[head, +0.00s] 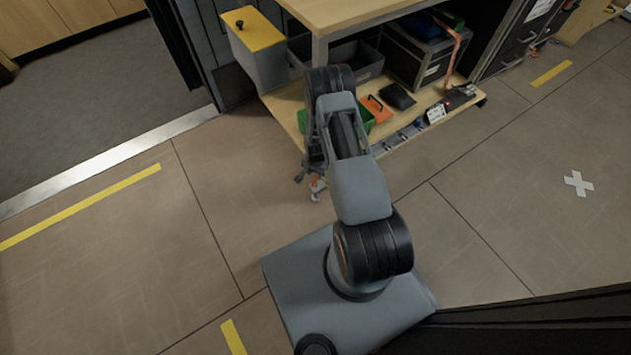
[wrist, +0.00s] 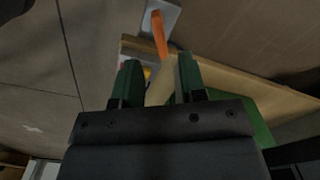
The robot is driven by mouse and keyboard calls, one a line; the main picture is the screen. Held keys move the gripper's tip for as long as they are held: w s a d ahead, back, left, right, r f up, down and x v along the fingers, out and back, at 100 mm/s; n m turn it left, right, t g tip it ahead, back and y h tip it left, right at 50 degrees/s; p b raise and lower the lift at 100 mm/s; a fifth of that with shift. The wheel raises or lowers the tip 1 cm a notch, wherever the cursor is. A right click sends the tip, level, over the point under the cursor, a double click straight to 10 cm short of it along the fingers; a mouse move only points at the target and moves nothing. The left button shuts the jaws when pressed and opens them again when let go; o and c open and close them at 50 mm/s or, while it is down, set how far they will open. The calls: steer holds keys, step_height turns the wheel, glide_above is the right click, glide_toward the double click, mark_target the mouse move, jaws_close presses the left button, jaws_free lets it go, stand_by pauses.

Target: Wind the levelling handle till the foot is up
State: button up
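The levelling handle appears to be the orange bar (wrist: 158,34) on a grey plate (wrist: 170,12) in the wrist view, just beyond my fingertips. In the head view a small orange part (head: 318,184) with a pale end shows low by the shelf's near corner, beside my gripper (head: 303,176). My gripper (wrist: 158,78) has two green fingers spread apart, with a clear gap and nothing held between them. The orange bar stands past the gap, apart from the fingers as far as I can tell. I cannot make out the foot or its height clearly.
A wooden lower shelf (head: 283,104) holds a green bin, an orange item (head: 378,108) and several small things. A grey box with a yellow lid (head: 252,28) stands at its left. The tiled floor (head: 110,235) to the left is clear. A metal door sill (head: 120,155) crosses it.

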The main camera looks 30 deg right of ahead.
mark_target(316, 179)
steer(key=shift+f+b, duration=0.9)
steer(key=shift+f, duration=2.05)
jaws_close()
